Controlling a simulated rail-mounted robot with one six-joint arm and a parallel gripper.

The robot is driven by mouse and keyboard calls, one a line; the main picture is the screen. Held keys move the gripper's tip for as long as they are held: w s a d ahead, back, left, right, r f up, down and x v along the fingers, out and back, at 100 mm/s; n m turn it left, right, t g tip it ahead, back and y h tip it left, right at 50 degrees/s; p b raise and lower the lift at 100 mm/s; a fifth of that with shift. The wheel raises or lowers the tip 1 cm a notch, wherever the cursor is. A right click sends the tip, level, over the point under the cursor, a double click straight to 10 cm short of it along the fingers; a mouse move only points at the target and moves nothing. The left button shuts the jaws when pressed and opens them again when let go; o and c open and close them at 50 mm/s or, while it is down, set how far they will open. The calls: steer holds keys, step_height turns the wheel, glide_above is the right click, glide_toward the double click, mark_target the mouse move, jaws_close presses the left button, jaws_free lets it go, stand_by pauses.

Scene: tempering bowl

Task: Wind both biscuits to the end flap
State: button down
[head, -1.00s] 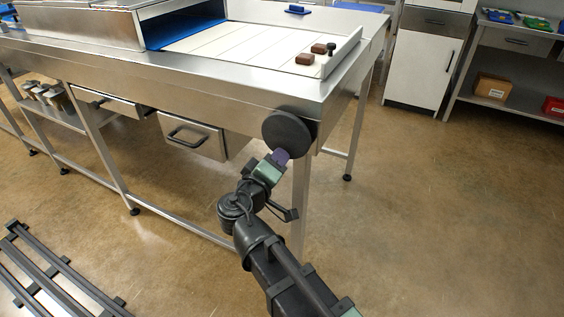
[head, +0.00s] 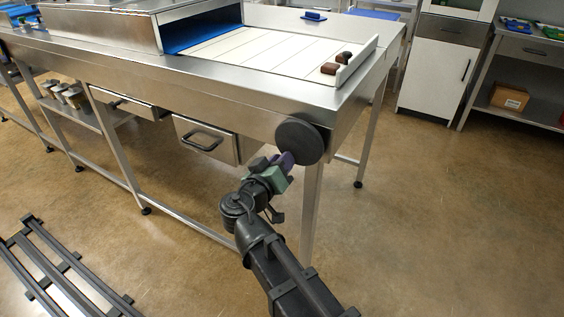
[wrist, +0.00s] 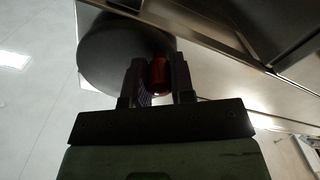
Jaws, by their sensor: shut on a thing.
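Two brown biscuits, the near biscuit (head: 329,69) and the far biscuit (head: 347,54), lie at the right end of the white slatted belt (head: 262,51). Both are close to the raised end flap (head: 358,62); I cannot tell whether they touch it. A small dark piece stands by the far biscuit and partly hides it. A round dark crank wheel (head: 300,141) is on the table's corner below. My gripper (head: 277,163) is at this wheel. In the wrist view my gripper (wrist: 157,82) is shut on the wheel's red knob (wrist: 159,72), in front of the wheel (wrist: 115,55).
The steel table's edge and corner leg (head: 311,205) are close to my arm. A drawer (head: 207,139) sticks out to the left. Dark rails (head: 60,270) lie on the floor at lower left. The floor to the right is clear.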

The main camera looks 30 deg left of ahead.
steer(key=c, duration=1)
jaws_free()
steer(key=shift+o, duration=0.2)
steer(key=s, duration=1)
steer(key=shift+s+d, duration=0.3)
steer(key=shift+s, duration=0.1)
